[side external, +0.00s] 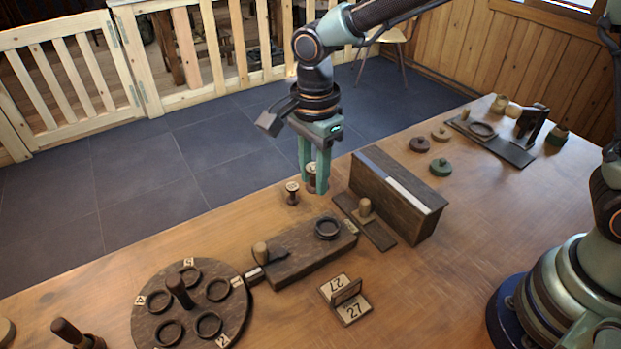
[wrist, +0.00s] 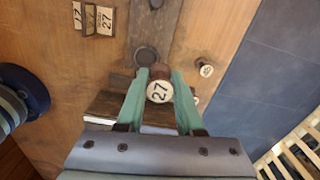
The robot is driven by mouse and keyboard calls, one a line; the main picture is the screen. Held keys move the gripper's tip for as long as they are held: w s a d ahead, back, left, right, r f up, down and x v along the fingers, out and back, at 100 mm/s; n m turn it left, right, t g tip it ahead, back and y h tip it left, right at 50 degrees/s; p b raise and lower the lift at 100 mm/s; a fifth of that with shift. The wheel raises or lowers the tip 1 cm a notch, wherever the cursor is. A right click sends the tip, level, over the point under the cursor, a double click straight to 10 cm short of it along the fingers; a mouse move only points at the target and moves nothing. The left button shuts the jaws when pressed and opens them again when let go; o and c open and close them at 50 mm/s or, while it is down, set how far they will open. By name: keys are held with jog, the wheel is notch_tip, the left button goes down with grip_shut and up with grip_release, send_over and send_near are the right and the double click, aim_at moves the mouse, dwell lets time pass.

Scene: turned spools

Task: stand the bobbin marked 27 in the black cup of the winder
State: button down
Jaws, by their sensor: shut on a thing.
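The bobbin marked 27 (wrist: 158,92) is between the fingers of my gripper (wrist: 159,76), its pale numbered top facing the wrist camera. In the side view my gripper (side external: 314,188) points down behind the winder, and the held bobbin (side external: 311,172) is partly hidden by the fingers. I cannot tell whether its foot touches the table. The winder (side external: 295,262) is a dark wooden block with the black cup (side external: 328,228) at its right end. The cup looks empty; it also shows in the wrist view (wrist: 147,55), just above the held bobbin.
Another bobbin (side external: 292,191) stands left of my gripper. A long dark box (side external: 400,195) is to the right. A round numbered rack (side external: 190,307) stands front left. Number cards reading 27 (side external: 346,298) lie in front. Bare table is right of the cards.

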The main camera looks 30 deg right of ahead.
jog(key=s+d+f, duration=0.2)
send_over(328, 229)
jog(key=shift+f, duration=2.95)
jog(key=shift+f, duration=0.65)
dwell(0.5)
jog(key=shift+c, duration=2.3)
grip_release()
notch_tip(328, 229, up, 9)
jog(key=shift+f, duration=0.1)
